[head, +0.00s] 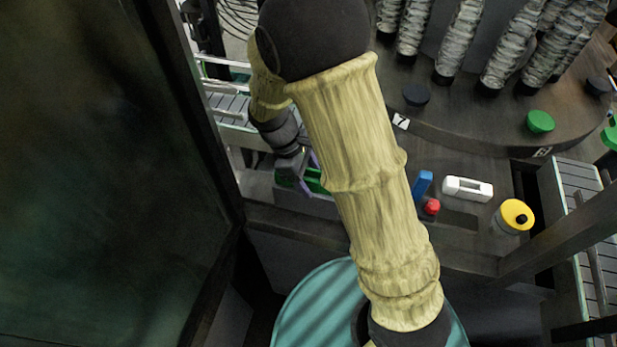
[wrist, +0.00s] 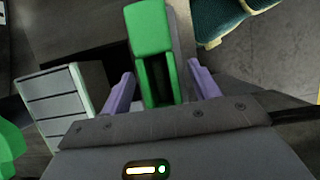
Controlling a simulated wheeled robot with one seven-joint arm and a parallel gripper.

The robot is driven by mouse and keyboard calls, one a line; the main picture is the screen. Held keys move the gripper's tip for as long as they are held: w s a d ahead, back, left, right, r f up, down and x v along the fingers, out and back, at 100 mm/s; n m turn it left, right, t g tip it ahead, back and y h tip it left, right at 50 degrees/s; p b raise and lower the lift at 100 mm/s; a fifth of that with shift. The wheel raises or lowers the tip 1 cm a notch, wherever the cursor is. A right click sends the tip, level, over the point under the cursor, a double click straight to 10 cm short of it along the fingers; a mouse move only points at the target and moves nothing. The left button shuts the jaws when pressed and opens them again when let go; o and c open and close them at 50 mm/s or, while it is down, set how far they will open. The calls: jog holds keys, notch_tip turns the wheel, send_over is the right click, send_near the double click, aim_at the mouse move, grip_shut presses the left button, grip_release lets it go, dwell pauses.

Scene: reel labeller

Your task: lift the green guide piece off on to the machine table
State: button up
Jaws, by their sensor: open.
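The green guide piece (wrist: 150,30) is a block with a slotted lower part. It stands between my gripper's two purple fingers in the wrist view. My gripper (wrist: 163,88) is open, with a visible gap between each finger and the green piece. In the head view my gripper (head: 302,180) is low beside the machine table (head: 465,225), at its left end. Green of the guide piece (head: 315,181) shows there, partly hidden by my arm and fingers. Whether the piece rests on its mount or is loose, I cannot tell.
On the table are a blue block (head: 423,184), a red knob (head: 432,207), a white frame (head: 467,188) and a yellow reel (head: 515,216). A slatted conveyor (wrist: 68,98) lies left of my gripper. Another green part (wrist: 8,145) is at lower left. A dark panel (head: 90,170) stands left.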

jog(key=c, duration=1.2)
jog(key=shift+o, duration=0.2)
notch_tip(320, 180, up, 10)
jog(key=b, duration=0.2)
notch_tip(320, 180, up, 7)
jog(key=p, duration=0.6)
jog(key=shift+p, duration=0.4)
dwell(0.4)
